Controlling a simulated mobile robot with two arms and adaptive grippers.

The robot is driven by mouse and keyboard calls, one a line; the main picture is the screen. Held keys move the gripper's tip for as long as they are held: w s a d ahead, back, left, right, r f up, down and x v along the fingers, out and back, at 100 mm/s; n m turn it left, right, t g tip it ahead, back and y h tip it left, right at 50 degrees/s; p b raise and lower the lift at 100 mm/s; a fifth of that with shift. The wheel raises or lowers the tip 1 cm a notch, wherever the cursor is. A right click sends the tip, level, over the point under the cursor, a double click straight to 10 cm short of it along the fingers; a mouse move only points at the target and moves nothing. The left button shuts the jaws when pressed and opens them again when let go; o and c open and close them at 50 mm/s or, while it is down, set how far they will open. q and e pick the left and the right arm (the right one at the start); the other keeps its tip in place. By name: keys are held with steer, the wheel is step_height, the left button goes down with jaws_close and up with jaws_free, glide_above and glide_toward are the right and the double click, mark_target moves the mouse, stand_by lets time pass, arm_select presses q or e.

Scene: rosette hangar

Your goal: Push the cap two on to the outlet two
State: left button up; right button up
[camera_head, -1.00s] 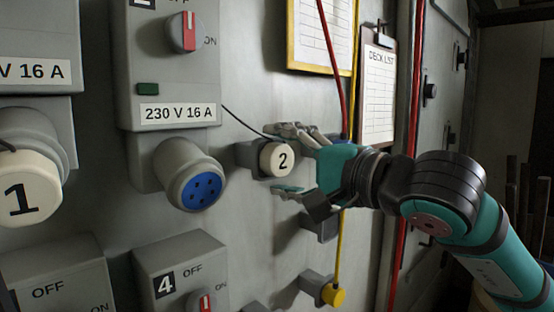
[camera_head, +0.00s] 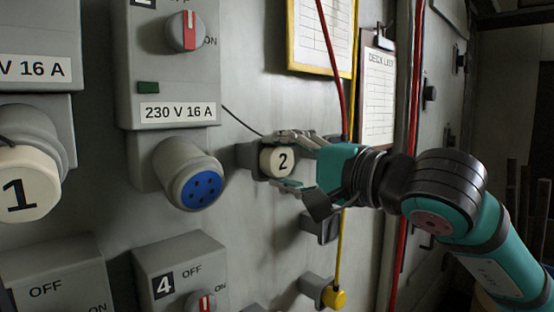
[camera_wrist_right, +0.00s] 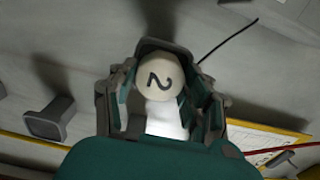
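Cap two (camera_head: 277,162), a cream round cap marked 2, sits at a grey holder (camera_head: 247,157) on the wall, with a thin dark cord running up left from it. My right gripper (camera_head: 289,162) has one finger above the cap and one below, with a small gap at the lower finger. The wrist view shows the cap (camera_wrist_right: 158,78) between the fingers of the right gripper (camera_wrist_right: 160,90). Outlet two (camera_head: 202,188), a grey socket with a blue face, is uncovered to the left, under the 230 V 16 A box. My left gripper is not in view.
Outlet one at left wears cap one (camera_head: 28,185). A switch box marked 4 (camera_head: 180,265) is below outlet two. Red and yellow cables and a clipboard (camera_head: 378,95) are close behind the right hand.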

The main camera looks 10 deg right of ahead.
jaws_close()
steer(key=shift+s+d, duration=0.15)
steer(key=shift+s, duration=0.05)
steer(key=shift+b+v, duration=1.1)
steer(key=shift+v, duration=1.65)
steer(key=shift+w+f, duration=0.1)
steer(key=shift+w, duration=0.05)
